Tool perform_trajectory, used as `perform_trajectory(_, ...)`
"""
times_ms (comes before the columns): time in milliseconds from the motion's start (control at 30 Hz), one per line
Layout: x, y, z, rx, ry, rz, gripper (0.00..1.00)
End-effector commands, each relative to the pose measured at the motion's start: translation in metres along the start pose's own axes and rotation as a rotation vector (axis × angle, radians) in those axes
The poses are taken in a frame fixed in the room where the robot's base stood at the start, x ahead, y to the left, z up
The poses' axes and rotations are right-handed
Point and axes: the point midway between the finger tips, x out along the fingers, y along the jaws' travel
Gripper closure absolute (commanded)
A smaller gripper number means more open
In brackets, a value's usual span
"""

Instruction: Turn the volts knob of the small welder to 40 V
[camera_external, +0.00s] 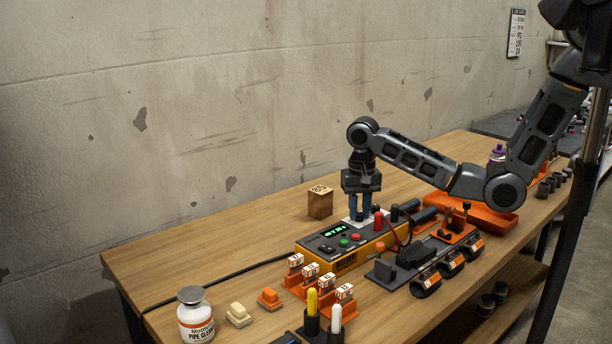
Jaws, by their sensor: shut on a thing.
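The small welder (345,262) is a yellow box with a dark top, standing in the middle of the bench. Its green-lit display (336,231) shows small digits that I cannot read surely. A green button and a red button sit on its top panel. My gripper (360,217) points straight down at the welder's far side, with its blue fingers close together. It is shut on what appears to be the volts knob, which the fingers hide. The knob's pointer and scale cannot be seen.
A wooden block (320,202) stands behind the welder. Orange holders with white tagged pieces (311,271) stand in front-left. A pipe cleaner bottle (195,315) is at the front left. The bench's back left is clear.

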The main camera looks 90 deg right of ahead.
Motion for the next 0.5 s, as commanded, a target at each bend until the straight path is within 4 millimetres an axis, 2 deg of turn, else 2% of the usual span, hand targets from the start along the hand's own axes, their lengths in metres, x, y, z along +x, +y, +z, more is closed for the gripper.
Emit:
perform_trajectory(100, -0.0024, -0.0007, -0.0022, 0.002, 0.005, -0.004, 1.0)
perform_trajectory(133, -0.0025, -0.0007, -0.0022, 0.002, 0.005, -0.004, 0.73)
perform_trajectory(400, -0.0013, -0.0004, -0.0011, 0.001, 0.002, -0.002, 0.48)
perform_trajectory(500, -0.001, -0.0003, -0.0009, 0.0, 0.002, -0.002, 0.48)
